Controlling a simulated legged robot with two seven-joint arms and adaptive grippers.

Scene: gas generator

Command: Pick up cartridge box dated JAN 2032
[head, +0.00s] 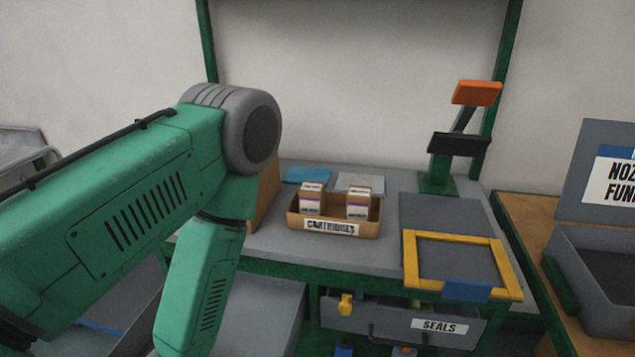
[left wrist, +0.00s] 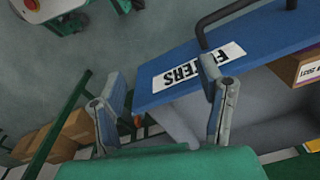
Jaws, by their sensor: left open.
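Two small cartridge boxes stand in a cardboard tray labelled CARTRIDGES (head: 287,222) on the grey workbench in the head view. In the left wrist view my left gripper (left wrist: 160,90) is open and empty, beside a blue drawer front labelled FILTERS (left wrist: 200,66). My right gripper is not in view.
A brown box with a partly cut-off date label (left wrist: 298,66) shows at the wrist view's right edge. A yellow frame (head: 411,262) and an orange-topped press (head: 476,93) stand right of the tray. Below is a SEALS drawer (head: 400,326). A grey nozzle case (head: 600,250) is at far right.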

